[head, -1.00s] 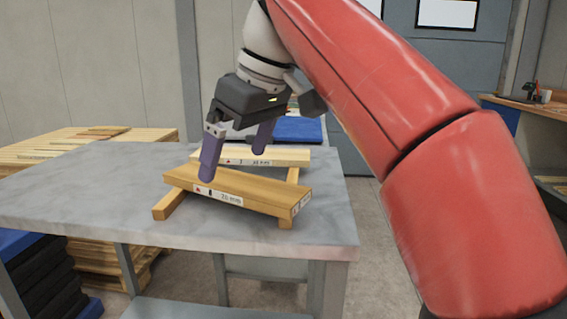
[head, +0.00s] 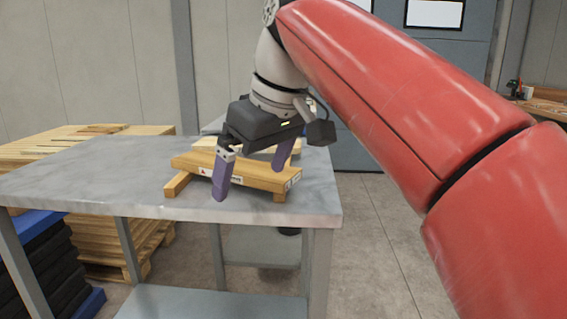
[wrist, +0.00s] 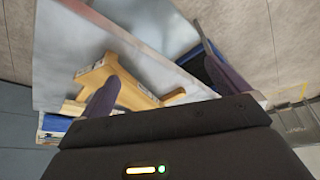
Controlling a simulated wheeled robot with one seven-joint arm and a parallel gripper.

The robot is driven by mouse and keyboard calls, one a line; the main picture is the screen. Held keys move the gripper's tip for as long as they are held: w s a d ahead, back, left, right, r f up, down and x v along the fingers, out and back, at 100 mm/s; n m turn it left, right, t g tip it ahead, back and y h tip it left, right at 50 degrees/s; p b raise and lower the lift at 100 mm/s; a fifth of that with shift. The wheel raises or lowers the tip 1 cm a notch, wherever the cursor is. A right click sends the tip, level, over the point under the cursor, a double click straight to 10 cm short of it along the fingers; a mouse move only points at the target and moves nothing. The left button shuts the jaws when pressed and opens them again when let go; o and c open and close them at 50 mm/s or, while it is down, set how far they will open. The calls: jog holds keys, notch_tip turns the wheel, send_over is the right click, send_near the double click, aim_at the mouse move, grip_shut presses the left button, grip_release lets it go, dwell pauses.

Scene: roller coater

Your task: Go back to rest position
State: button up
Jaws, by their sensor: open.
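My gripper (head: 252,176) is open and empty, with its two purple fingers spread apart in the head view. It hangs above the front part of the grey table (head: 90,190), in front of a wooden board (head: 262,176) with a white label. The board lies across wooden support strips (head: 178,184) on the tabletop. My gripper partly hides the board and a second, paler board (head: 205,143) behind it. In the wrist view, the board (wrist: 97,74) shows beyond one finger (wrist: 103,99), and the other finger (wrist: 230,76) is to the right.
Stacked wooden planks (head: 60,143) stand to the left, behind the table. Dark and blue stacked pieces (head: 55,270) are at the lower left. A workbench (head: 545,106) is at the far right. Grey floor (head: 375,240) is open to the right of the table.

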jog(key=s+d+f+m+t+h, duration=0.1)
jog(key=s+d+f+m, duration=0.4)
jog(key=d+f, duration=0.4)
jog(key=s+d+f+m+t+h, duration=0.1)
jog(key=s+d+f+m, duration=0.4)
jog(key=d+f, duration=0.5)
notch_tip(320, 180, down, 8)
jog(key=s+h, duration=0.1)
jog(key=s, duration=0.1)
jog(key=shift+s+d+t, duration=0.25)
jog(key=shift+s+t, duration=0.1)
jog(key=shift+t, duration=0.05)
